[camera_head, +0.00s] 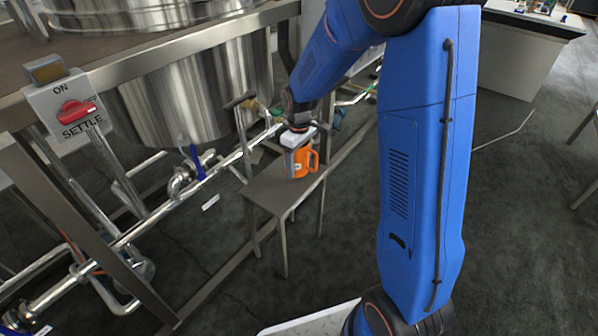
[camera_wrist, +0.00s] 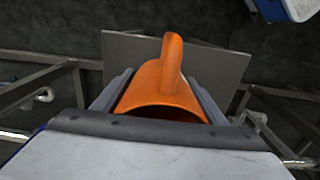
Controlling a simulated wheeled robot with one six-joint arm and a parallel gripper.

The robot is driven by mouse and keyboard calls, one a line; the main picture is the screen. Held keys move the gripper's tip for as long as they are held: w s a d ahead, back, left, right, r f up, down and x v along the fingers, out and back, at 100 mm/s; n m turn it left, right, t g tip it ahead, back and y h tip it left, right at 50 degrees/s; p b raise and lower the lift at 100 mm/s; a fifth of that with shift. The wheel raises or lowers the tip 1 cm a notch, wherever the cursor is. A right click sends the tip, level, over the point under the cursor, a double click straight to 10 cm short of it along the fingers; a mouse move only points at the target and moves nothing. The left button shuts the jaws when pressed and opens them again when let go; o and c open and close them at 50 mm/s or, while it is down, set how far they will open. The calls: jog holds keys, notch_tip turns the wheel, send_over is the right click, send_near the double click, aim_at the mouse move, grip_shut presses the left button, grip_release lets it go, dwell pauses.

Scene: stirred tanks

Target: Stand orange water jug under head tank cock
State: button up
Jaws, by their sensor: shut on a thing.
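The orange water jug (camera_head: 302,160) is at the small grey stand (camera_head: 264,190) in the head view, upright, with its handle toward the right. My gripper (camera_head: 297,150) is shut on the jug from above, with its fingers on either side of the body. In the wrist view the jug (camera_wrist: 160,92) sits between the two fingers (camera_wrist: 165,100), its handle up in the picture and its dark opening near the gripper body. The grey stand top (camera_wrist: 225,65) shows behind it. I cannot tell whether the jug's base touches the stand. The head tank cock is not clearly identifiable.
A large steel tank (camera_head: 180,95) hangs in a frame left of the stand. Pipes with a blue-handled valve (camera_head: 193,163) run below it. A panel with a red SETTLE switch (camera_head: 76,112) is at the left. Open dark floor (camera_head: 510,220) lies to the right.

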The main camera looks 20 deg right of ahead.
aim_at(301, 156)
jog(key=shift+f, duration=2)
jog(key=shift+f, duration=0.1)
jog(key=o, duration=1.1)
notch_tip(301, 156, up, 12)
jog(key=shift+r, duration=0.2)
